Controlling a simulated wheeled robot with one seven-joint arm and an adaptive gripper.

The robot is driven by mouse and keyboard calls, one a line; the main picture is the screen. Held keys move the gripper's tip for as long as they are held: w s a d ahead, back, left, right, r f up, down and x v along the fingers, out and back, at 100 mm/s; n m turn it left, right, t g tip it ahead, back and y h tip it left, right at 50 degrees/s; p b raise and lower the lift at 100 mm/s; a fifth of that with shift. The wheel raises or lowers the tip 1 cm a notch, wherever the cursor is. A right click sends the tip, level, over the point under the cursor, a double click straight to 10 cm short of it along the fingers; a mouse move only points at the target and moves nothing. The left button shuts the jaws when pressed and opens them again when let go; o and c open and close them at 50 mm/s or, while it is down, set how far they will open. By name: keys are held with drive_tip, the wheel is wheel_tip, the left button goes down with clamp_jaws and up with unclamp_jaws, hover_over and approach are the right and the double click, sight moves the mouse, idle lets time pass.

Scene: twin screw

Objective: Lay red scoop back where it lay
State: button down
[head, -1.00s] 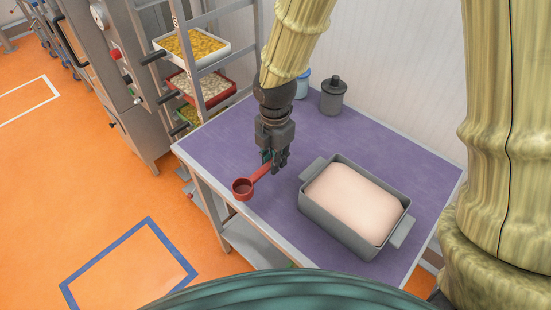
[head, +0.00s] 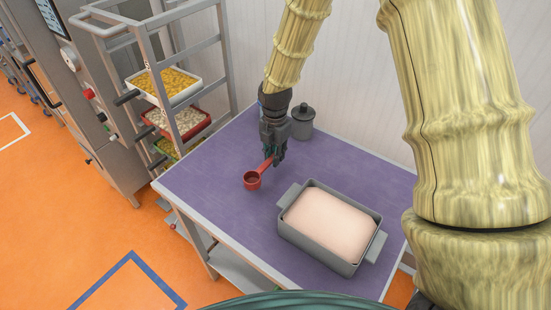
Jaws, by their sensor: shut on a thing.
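The red scoop (head: 253,180) shows in the head view over the left part of the purple-topped table (head: 205,180). Its cup points toward the table's front left and its handle runs up to my gripper. My gripper (head: 276,158) points down and is shut on the handle end of the scoop. I cannot tell whether the scoop touches the tabletop or hangs just above it. The fingertips partly hide the handle's end.
A grey two-handled bin (head: 318,255) of pale powder stands right of the scoop. A grey lidded canister (head: 302,122) stands behind my gripper. A rack (head: 147,45) with several food trays is at the left. The tabletop's left part is clear.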

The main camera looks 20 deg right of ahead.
sight(275, 169)
drive_tip(key=shift+f+p, duration=0.85)
drive_tip(key=shift+f, duration=0.9)
drive_tip(key=shift+f, duration=0.1)
drive_tip(key=c, duration=1.4)
unclamp_jaws()
drive_tip(key=shift+w+r, duration=0.1)
drive_tip(key=shift+r, duration=0.1)
drive_tip(key=shift+d+r+b, duration=0.1)
drive_tip(key=shift+r+b, duration=1.85)
drive_tip(key=shift+r, duration=4)
